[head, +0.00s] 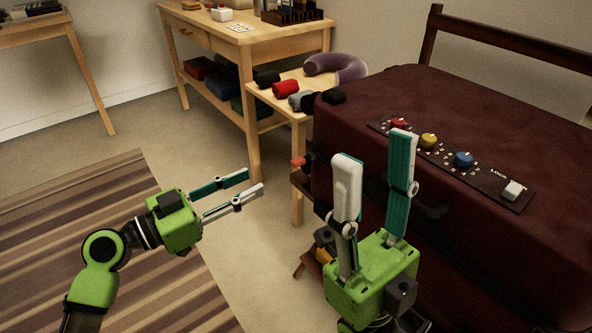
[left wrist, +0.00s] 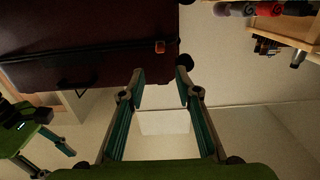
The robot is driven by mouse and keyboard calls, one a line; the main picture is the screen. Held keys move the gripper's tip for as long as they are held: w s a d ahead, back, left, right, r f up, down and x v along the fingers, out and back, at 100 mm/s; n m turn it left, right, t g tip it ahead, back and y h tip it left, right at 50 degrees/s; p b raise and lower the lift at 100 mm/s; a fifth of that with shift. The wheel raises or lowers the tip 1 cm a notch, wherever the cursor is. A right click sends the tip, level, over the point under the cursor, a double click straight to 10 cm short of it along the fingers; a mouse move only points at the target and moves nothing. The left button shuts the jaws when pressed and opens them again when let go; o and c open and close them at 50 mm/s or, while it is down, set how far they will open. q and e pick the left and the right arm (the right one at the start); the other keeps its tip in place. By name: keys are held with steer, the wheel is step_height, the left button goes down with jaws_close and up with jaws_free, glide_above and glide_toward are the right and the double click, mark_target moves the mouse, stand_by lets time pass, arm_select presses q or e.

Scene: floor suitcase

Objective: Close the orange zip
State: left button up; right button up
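The orange zip pull (head: 298,162) shows small at the left end of the dark red suitcase (head: 450,100), beside its lower left corner. In the left wrist view the orange zip pull (left wrist: 160,47) sits on the suitcase (left wrist: 90,35) edge, beyond my fingertips. My left gripper (head: 255,181) is open and empty, left of the zip pull and apart from it. Its two parted fingers also show in the left wrist view (left wrist: 160,75). My right gripper (head: 375,148) is open and empty, upright in front of the suitcase, hiding part of its front side.
Red (head: 399,123), yellow (head: 428,141) and blue (head: 463,159) dials and a white lock switch (head: 512,190) sit on the suitcase top. A small wooden table (head: 283,100) with rolled clothes and a purple neck pillow (head: 345,66) stands behind. A striped rug (head: 100,200) lies left.

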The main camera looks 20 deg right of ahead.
mark_target(292, 163)
arm_select(q)
steer(key=b+x, duration=0.1)
steer(key=x, duration=1.2)
steer(key=shift+f+b, duration=0.1)
steer(key=shift+b, duration=0.25)
jaws_close()
